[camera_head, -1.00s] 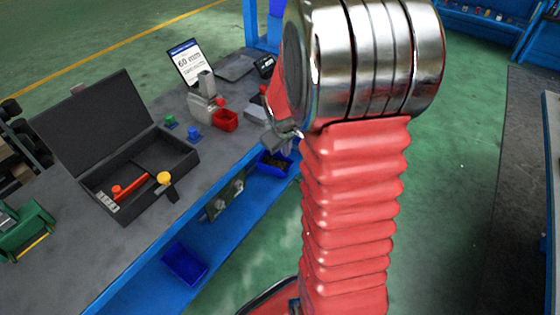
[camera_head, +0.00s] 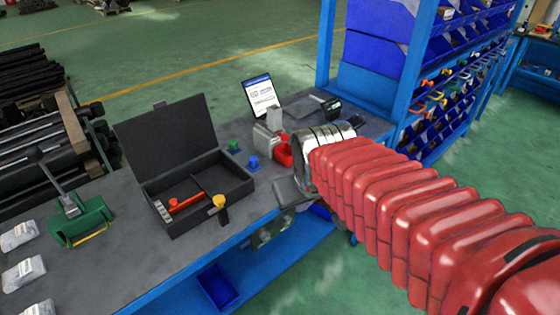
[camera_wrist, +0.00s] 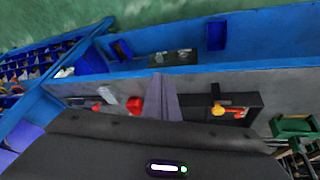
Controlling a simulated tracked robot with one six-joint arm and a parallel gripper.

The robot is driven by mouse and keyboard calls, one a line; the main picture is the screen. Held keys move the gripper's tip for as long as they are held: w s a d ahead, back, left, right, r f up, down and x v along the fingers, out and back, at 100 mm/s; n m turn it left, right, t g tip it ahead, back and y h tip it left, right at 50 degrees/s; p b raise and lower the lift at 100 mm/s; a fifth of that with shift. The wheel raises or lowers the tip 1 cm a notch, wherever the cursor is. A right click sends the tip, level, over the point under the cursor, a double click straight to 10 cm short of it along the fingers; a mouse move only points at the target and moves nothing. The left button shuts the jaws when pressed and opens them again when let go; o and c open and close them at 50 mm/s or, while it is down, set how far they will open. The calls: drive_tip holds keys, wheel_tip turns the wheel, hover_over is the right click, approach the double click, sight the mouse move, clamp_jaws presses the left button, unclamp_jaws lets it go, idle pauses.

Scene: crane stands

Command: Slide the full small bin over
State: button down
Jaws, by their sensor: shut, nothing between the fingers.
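Two small blue bins sit on the blue lower shelf under the bench. One bin (camera_head: 218,287) looks empty and stands below the black case; it also shows in the wrist view (camera_wrist: 216,34). The other bin (camera_head: 319,211) is mostly hidden behind my arm in the head view; in the wrist view a blue bin (camera_wrist: 122,48) stands further left, its contents too small to tell. My gripper (camera_wrist: 159,82) shows as a shut grey wedge, empty, over the bench edge in the wrist view. It is apart from both bins. In the head view my arm largely hides it.
On the bench (camera_head: 105,270) stand an open black case (camera_head: 165,212) with tools, a green vise (camera_head: 80,222), a red box (camera_head: 284,150) and a sign (camera_head: 262,97). A blue rack with bins (camera_head: 440,90) rises at right. Green floor lies before the bench.

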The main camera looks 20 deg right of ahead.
drive_tip(key=s+a+r+y, duration=0.1)
drive_tip(key=s+a+r, duration=0.1)
drive_tip(key=s+a, duration=0.4)
drive_tip(key=shift+s+r+t, duration=0.25)
drive_tip(key=shift+s+t, duration=0.15)
drive_tip(key=shift+s, duration=0.25)
drive_tip(key=shift+a, duration=0.1)
